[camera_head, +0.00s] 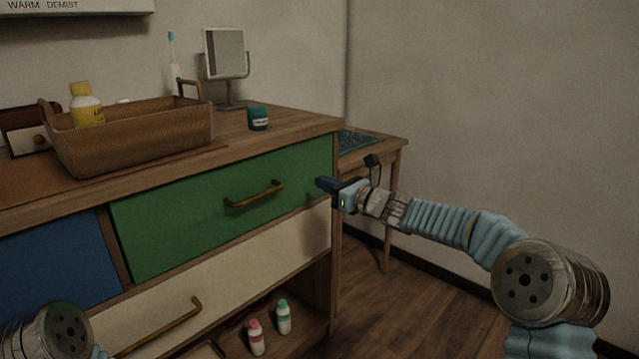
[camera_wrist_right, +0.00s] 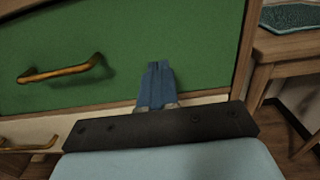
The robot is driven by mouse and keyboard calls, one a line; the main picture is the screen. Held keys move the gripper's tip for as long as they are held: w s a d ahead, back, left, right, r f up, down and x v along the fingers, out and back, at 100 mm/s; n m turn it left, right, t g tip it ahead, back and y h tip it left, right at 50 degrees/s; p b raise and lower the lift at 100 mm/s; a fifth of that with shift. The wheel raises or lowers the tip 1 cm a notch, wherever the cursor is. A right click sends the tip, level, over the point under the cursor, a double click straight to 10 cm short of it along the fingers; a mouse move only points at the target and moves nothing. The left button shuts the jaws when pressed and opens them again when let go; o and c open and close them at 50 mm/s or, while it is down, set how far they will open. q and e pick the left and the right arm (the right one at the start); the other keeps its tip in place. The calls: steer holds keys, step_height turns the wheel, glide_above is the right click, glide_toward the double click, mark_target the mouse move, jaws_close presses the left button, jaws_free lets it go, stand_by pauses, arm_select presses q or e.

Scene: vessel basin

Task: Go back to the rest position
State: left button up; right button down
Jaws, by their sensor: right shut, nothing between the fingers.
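My right gripper (camera_head: 328,186) is shut and empty, in front of the right end of the green drawer (camera_head: 170,228). In the right wrist view its blue fingers (camera_wrist_right: 156,82) are together against the backdrop of the green drawer front, and I cannot tell whether they touch it. The brass handle (camera_head: 254,194) of that drawer is to the left of the gripper and apart from it. The green drawer looks closed. A part of my left arm (camera_head: 52,332) shows at the lower left, and my left gripper is out of view.
The dresser top (camera_head: 290,126) holds a wicker basket (camera_head: 140,140) with a yellow-capped bottle (camera_head: 87,106), a teal jar (camera_head: 258,118) and a mirror (camera_head: 225,54). A cream drawer (camera_head: 250,262) is below the green one. A side table (camera_head: 372,150) stands behind my right arm. Open floor (camera_head: 420,318) lies at the right.

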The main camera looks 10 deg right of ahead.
steer(key=v, duration=0.8)
steer(key=s+a+f+n+g+h+p, duration=0.1)
steer(key=s+f+n+g+h, duration=0.2)
steer(key=f, duration=0.8)
steer(key=s+a+f+n+g+p, duration=0.1)
steer(key=s+f+n+g, duration=0.2)
steer(key=s+f, duration=0.5)
steer(key=s+a+f+n+g+h+p, duration=0.1)
steer(key=s+f+n+g+h+p, duration=0.2)
steer(key=f, duration=1)
steer(key=s+a+f+n+g+p, duration=0.1)
steer(key=s+f+n, duration=0.3)
steer(key=s, duration=0.3)
steer(key=s+a+f+n+g+p, duration=0.1)
steer(key=s+f+n+g, duration=0.1)
steer(key=s+f+n, duration=0.2)
steer(key=s+a+f+n+g+h, duration=0.1)
steer(key=s+f+n, duration=0.3)
steer(key=s+n, duration=0.5)
steer(key=shift+s+p, duration=0.4)
steer(key=shift+s, duration=0.65)
steer(key=shift+a, duration=0.15)
